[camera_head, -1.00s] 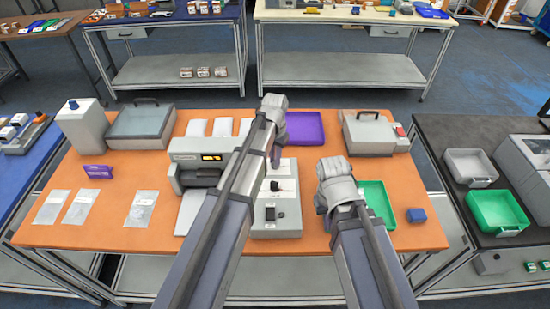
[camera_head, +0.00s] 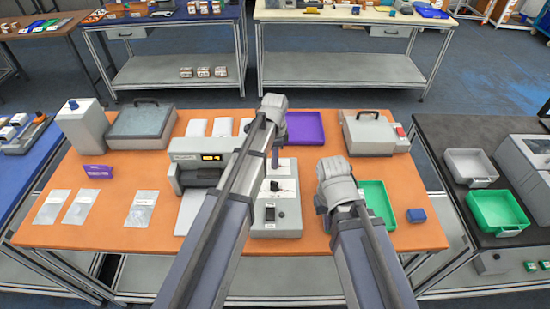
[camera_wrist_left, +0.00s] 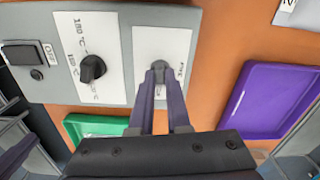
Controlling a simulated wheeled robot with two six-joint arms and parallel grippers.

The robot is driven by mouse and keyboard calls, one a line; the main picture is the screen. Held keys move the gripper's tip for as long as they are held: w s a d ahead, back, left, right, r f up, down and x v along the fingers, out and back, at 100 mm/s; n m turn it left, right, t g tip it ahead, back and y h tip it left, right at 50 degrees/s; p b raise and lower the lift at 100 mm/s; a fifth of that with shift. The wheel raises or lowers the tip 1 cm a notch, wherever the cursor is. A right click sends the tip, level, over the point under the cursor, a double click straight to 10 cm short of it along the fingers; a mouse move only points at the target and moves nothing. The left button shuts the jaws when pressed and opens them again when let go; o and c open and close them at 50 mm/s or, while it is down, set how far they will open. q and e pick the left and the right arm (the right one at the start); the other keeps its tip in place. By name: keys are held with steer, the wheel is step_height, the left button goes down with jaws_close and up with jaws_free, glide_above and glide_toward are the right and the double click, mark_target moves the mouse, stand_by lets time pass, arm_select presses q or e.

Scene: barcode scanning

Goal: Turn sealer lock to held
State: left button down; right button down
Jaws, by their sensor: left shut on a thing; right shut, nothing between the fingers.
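The sealer (camera_head: 187,178) is a grey machine on the orange table, with a control panel running toward the front. In the left wrist view, the sealer lock (camera_wrist_left: 159,66) is a small grey knob on a white plate (camera_wrist_left: 180,42) with partly hidden lettering. My left gripper (camera_wrist_left: 160,76) is shut on this knob, one finger on each side. In the head view my left gripper (camera_head: 275,160) points down at the panel's far end. My right gripper (camera_head: 335,180) hangs right of the panel, empty; its fingers are hidden by its wrist.
A black dial (camera_wrist_left: 92,68) with temperature marks and a black switch (camera_wrist_left: 22,54) sit on the same panel. Flat pouches (camera_head: 141,208) lie at left.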

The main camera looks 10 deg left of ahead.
arm_select(q)
steer(key=shift+m, duration=0.7)
steer(key=c, duration=0.9)
jaws_free()
step_height(320, 180, up, 8)
steer(key=p, duration=0.8)
steer(key=shift+f, duration=0.15)
